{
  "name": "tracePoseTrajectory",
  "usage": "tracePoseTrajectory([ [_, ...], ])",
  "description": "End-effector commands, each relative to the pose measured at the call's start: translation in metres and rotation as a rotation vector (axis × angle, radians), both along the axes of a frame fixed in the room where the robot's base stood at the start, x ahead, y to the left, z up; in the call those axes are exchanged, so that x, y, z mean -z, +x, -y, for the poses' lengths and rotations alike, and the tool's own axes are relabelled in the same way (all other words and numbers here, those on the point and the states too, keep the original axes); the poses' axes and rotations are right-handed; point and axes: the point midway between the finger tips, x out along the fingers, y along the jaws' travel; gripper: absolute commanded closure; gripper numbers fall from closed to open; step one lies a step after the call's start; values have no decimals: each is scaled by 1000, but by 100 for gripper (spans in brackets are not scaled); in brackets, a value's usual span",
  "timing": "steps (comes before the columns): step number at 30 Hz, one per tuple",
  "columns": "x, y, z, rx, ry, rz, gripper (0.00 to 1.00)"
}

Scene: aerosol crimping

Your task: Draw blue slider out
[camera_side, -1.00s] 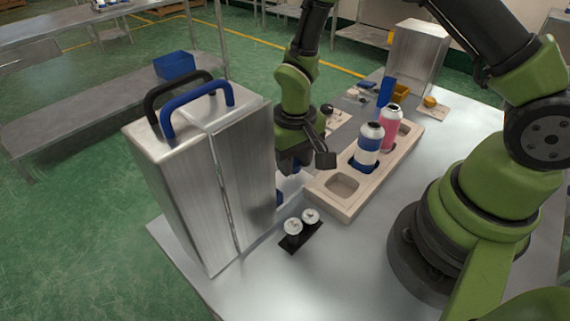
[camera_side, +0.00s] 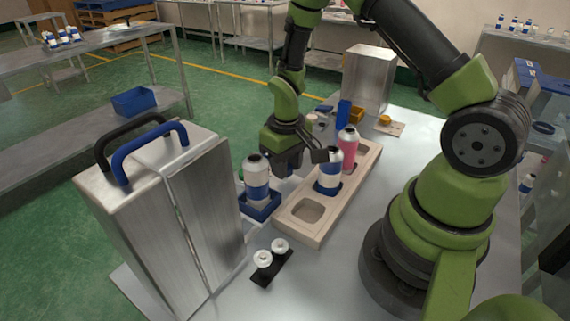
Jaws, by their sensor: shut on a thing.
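The blue slider (camera_side: 262,209) is out in front of the steel machine (camera_side: 205,215), between it and the wooden tray. A white can with a blue band (camera_side: 256,178) stands upright on it. My gripper (camera_side: 287,168) is just beyond the can, at the slider's far side, pointing down. It is shut on the blue slider, though the jaws' contact is partly hidden behind the can and my gripper's body.
A wooden tray (camera_side: 297,231) close on the right holds a blue-banded can (camera_side: 329,170) and a pink can (camera_side: 347,149); its near pocket is empty. Two white caps (camera_side: 271,252) sit on a black holder in front. A steel box (camera_side: 369,80) stands at the back.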

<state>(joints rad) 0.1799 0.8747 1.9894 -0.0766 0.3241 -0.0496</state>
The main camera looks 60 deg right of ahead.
Motion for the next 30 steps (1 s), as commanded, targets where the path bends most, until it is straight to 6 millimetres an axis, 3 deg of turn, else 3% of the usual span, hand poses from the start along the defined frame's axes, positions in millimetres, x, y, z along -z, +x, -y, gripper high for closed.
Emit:
tracePoseTrajectory([
  [1,-1,2,6,6,-5,10,62],
  [4,-1,1,5,7,-5,9,41],
  [14,-3,1,4,7,-3,5,41],
  [17,-13,1,4,7,-4,7,41],
  [30,-90,1,5,7,-5,11,41],
])
